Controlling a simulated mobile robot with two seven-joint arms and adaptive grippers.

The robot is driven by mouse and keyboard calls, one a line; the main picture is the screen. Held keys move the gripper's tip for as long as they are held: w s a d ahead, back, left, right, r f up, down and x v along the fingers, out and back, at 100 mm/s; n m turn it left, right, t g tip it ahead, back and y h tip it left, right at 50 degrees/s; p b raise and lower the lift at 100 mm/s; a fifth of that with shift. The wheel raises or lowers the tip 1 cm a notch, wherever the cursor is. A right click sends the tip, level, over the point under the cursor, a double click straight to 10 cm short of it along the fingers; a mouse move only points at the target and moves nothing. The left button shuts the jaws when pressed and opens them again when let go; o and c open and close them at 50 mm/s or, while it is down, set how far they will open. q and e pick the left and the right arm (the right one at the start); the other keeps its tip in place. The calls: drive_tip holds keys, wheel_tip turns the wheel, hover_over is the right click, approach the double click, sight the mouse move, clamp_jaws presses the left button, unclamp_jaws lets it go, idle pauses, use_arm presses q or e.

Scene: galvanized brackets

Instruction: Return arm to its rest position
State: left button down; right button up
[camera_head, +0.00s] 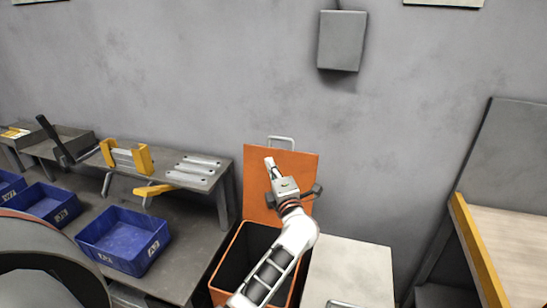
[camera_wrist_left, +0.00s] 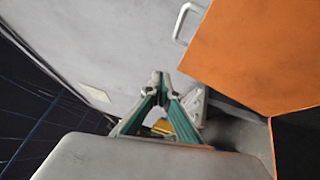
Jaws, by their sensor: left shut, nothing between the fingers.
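My left arm reaches up from the bottom middle in the head view. My left gripper (camera_head: 269,163) is in front of the raised orange lid (camera_head: 301,164) of the bin, pointing up and away. Its fingers are shut with nothing between them. In the left wrist view the fingertips (camera_wrist_left: 161,78) meet, with the orange lid (camera_wrist_left: 262,50) to their right. The bin (camera_head: 239,252) is open below, its inside dark and partly hidden by my arm. My right gripper is out of view.
A metal bench at left holds a blue crate (camera_head: 124,239), a second blue crate (camera_head: 48,204), a yellow fixture (camera_head: 128,157) and flat metal brackets (camera_head: 194,168) on a raised shelf. A pale cabinet top (camera_head: 350,270) is right of the bin. A yellow-edged table (camera_head: 515,245) stands far right.

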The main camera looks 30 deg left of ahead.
use_arm(q)
drive_tip(key=shift+s+d, duration=0.15)
drive_tip(key=shift+s, duration=0.05)
drive_tip(key=s+d+f+m+t+h, duration=0.3)
drive_tip(key=s+d+f+m+h, duration=0.5)
drive_tip(key=m, duration=0.4)
drive_tip(key=s+d+f+m+t+h, duration=0.3)
drive_tip(key=s+d+f+m+h, duration=0.35)
drive_tip(key=m, duration=0.65)
drive_tip(key=s+d+f+m+g+h, duration=0.2)
drive_tip(key=s+f+m+g, duration=0.6)
drive_tip(key=s+f, duration=0.9)
drive_tip(key=shift+s+d+f, duration=0.4)
drive_tip(key=shift+d+f, duration=0.1)
drive_tip(key=shift+d, duration=0.4)
